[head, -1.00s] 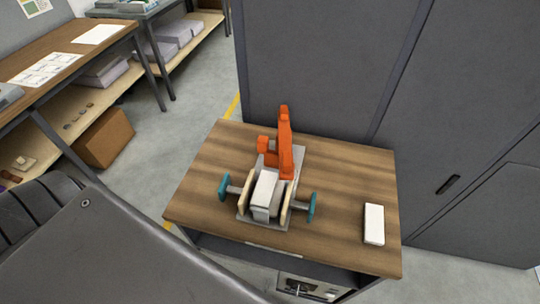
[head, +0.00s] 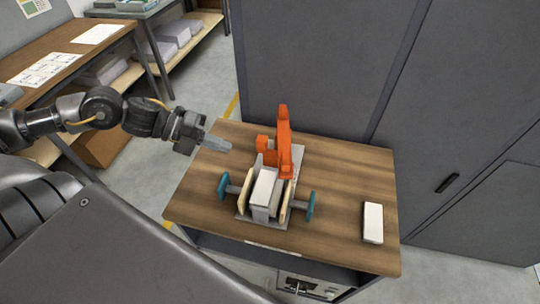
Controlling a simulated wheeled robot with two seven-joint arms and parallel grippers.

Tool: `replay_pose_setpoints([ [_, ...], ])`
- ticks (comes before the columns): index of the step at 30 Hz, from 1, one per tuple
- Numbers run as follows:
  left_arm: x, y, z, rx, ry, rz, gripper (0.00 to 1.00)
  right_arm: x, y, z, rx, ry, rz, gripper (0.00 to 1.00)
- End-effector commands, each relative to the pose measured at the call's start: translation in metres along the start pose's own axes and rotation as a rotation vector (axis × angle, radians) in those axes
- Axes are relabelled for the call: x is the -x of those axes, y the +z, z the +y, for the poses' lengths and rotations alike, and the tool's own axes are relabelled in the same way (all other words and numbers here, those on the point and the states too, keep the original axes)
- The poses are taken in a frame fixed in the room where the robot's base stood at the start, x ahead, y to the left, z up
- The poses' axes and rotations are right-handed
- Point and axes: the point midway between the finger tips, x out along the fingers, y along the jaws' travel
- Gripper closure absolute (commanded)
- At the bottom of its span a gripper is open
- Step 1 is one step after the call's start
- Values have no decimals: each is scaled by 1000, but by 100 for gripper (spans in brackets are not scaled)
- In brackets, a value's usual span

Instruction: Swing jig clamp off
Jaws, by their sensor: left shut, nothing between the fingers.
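The jig (head: 243,219) stands on a small wood-topped table, with a grey base, cream side plates and teal knobs on both sides. A white-grey block (head: 263,188) sits between the side plates. The orange clamp (head: 284,145) stands upright at the back of the jig, with an orange lug on its left. My left gripper (head: 225,146) is shut and empty, above the table's back left part. It is left of the clamp and apart from it. My right gripper is not in view.
A white block (head: 373,223) lies at the right of the tabletop (head: 340,180). Tall grey cabinets (head: 320,60) stand close behind and to the right. A workbench (head: 70,55) with a lower shelf is at the left. The tabletop between jig and white block is clear.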

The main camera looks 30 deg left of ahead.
Motion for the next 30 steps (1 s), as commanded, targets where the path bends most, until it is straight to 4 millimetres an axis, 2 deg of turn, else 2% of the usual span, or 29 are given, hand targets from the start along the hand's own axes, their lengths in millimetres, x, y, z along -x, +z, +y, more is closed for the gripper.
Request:
replay_pose_setpoints([
  [8,-4,1,0,-1,-3,-2,100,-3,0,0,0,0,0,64],
  [19,-27,2,-1,-5,-5,-3,100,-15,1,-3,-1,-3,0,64],
  [20,-30,2,-2,0,-8,-5,100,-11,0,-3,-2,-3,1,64],
  [26,-55,2,-5,1,-9,-2,100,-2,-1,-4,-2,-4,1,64],
  [30,-83,1,-6,3,-9,-1,100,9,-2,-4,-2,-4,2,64],
])
